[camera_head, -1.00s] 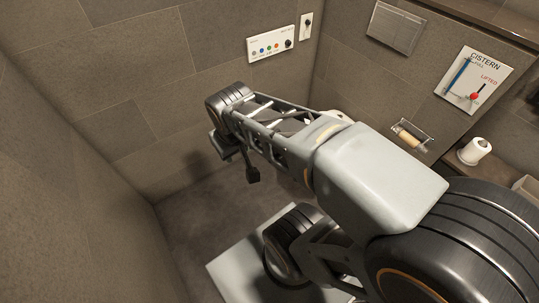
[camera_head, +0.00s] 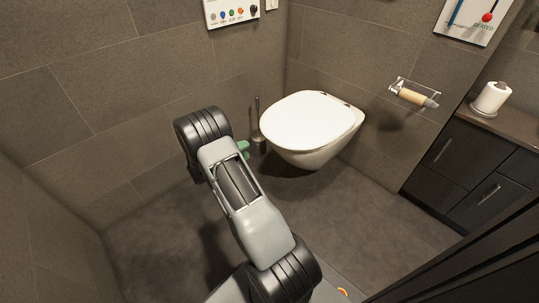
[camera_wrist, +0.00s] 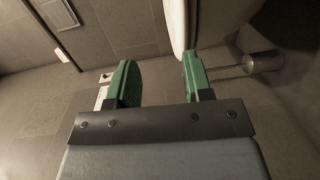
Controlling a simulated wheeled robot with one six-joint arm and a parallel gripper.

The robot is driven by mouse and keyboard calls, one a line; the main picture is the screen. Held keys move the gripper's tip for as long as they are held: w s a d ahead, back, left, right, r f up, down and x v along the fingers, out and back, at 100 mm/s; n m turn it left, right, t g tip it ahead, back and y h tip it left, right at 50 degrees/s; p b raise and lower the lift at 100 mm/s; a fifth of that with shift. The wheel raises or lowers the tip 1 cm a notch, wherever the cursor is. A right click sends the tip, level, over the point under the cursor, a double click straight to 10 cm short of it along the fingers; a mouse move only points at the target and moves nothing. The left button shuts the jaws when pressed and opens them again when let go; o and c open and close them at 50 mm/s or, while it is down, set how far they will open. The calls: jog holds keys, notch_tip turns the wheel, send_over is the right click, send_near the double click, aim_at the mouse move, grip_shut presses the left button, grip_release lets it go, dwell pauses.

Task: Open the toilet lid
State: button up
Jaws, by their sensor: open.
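The wall-hung toilet has a white lid (camera_head: 312,120) that lies flat and closed over the bowl (camera_head: 318,152) in the head view. My gripper (camera_head: 243,148) shows only in part there, a bit of green at the left side of the toilet, mostly hidden behind my arm. In the wrist view my gripper (camera_wrist: 160,75) is open, with two green fingers apart and nothing held. A white rim edge (camera_wrist: 177,28) rises just beyond the right fingertip. I cannot tell whether it is lid or seat, or whether the finger touches it.
A toilet brush in its holder (camera_head: 259,134) stands left of the toilet, and shows close right of the fingers in the wrist view (camera_wrist: 262,62). A paper holder (camera_head: 412,95) is on the right wall. A dark vanity cabinet (camera_head: 462,165) stands at right. The floor in front is clear.

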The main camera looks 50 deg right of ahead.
jog(key=t+h+b, duration=0.1)
jog(key=b, duration=0.1)
send_near(270, 141)
jog(key=shift+n, duration=0.3)
jog(key=d+b, duration=0.1)
jog(key=d, duration=0.2)
jog(key=d+b, duration=0.1)
jog(key=d, duration=0.2)
jog(key=d+b, duration=0.1)
jog(key=d, duration=0.2)
jog(key=shift+s+d+r, duration=0.15)
jog(key=shift+s+d, duration=0.2)
jog(key=shift+d, duration=0.05)
jog(key=shift+c, duration=0.4)
grip_shut()
